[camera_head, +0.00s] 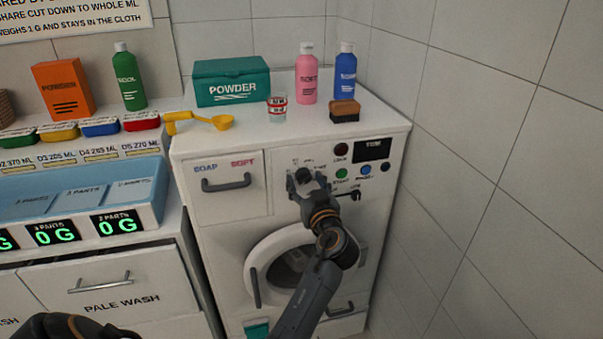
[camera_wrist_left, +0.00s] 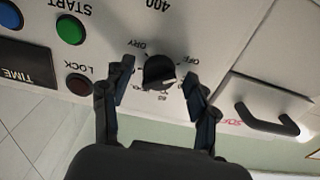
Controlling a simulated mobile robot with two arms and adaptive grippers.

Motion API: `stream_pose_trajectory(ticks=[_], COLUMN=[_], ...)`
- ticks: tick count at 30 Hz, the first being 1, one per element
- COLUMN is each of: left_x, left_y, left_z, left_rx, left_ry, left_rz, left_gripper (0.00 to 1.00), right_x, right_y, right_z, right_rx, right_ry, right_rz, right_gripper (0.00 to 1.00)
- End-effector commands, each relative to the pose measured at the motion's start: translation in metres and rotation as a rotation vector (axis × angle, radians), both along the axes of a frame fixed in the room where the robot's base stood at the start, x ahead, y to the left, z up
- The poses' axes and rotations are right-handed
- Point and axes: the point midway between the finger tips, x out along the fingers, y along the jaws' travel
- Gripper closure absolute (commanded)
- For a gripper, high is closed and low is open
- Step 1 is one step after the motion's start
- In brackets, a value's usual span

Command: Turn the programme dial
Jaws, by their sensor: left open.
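The programme dial (camera_wrist_left: 158,72) is a dark round knob with a white mark on the washing machine's front panel. Labels such as OFF and DRY are printed around it. In the left wrist view the white mark points to the lower right. My left gripper (camera_wrist_left: 158,84) is open, with one finger on each side of the dial and gaps showing between them and the knob. In the head view my left gripper (camera_head: 308,184) is at the panel and partly hides the dial. My right gripper is not in view.
The washing machine (camera_head: 225,255) has a drawer handle (camera_head: 226,183) left of the dial and START (camera_head: 342,173) and LOCK (camera_head: 341,149) buttons right of it. Bottles, a powder box (camera_head: 232,82) and a cup (camera_head: 277,107) stand on top. A tiled wall (camera_head: 470,190) is close on the right.

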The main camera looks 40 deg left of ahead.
Motion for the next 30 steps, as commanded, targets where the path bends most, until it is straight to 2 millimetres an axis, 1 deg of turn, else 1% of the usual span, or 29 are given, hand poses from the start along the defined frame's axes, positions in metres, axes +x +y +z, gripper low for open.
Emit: stream_pose_trajectory(ticks=[9, 11, 12, 14, 15, 17, 18, 26, 30], left_x=[-0.0004, -0.0004, -0.0004, -0.0004, -0.0004, -0.0004, -0.0003, -0.0002, -0.0003], left_y=[-0.0007, -0.0007, -0.0007, -0.0006, -0.0006, -0.0006, -0.0005, -0.0004, -0.0004], left_z=[-0.0006, -0.0006, -0.0006, -0.0005, -0.0005, -0.0005, -0.0005, -0.0004, -0.0003], left_rx=[-0.001, -0.001, -0.001, -0.001, -0.001, -0.001, -0.001, 0.017, 0.053], left_ry=[0.001, 0.001, 0.001, 0.001, 0.001, 0.001, 0.001, 0.020, 0.062], left_rz=[0.000, 0.000, 0.000, 0.001, 0.000, 0.000, 0.000, 0.000, 0.001], left_gripper=[0.41, 0.53, 0.62, 0.74, 0.82, 0.94, 0.96, 0.96, 0.96], right_x=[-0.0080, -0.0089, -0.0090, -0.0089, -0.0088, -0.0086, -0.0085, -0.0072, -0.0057], right_y=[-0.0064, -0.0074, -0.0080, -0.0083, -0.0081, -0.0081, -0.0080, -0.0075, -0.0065], right_z=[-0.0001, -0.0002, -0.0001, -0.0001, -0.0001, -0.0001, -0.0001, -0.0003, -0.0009], right_rx=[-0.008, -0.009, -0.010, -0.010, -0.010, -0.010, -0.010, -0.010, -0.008], right_ry=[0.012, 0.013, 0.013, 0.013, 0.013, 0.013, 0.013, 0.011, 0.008], right_rz=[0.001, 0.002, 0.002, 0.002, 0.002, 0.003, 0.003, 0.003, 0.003], right_gripper=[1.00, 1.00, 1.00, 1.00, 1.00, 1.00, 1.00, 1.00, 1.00])
